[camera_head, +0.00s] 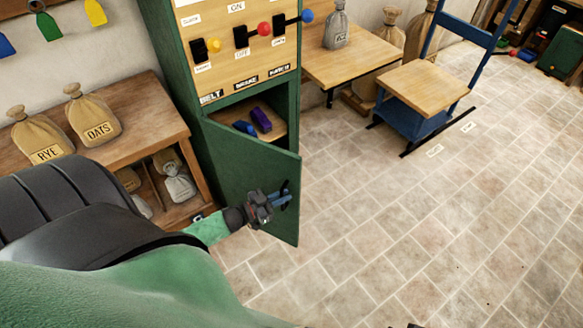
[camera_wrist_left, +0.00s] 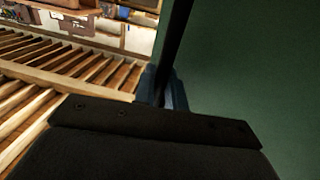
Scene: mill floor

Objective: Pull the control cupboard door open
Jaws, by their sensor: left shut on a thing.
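The green control cupboard (camera_head: 180,110) stands at the upper middle of the head view. Its door (camera_head: 240,172) is swung partly open, and the shelf inside shows above the door's top edge. My left gripper (camera_head: 279,199) is shut on the dark door handle (camera_head: 286,190) near the door's free edge. In the left wrist view the green door face (camera_wrist_left: 260,70) fills the right side, and blue fingertips (camera_wrist_left: 160,92) show at a dark upright bar.
Blue and purple blocks (camera_head: 261,119) lie on the cupboard shelf. A wooden bench (camera_head: 140,127) with sacks stands left of the cupboard. A wooden table (camera_head: 338,70) and a blue-framed platform (camera_head: 425,86) stand behind right. The tiled floor (camera_head: 430,230) right of the door is clear.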

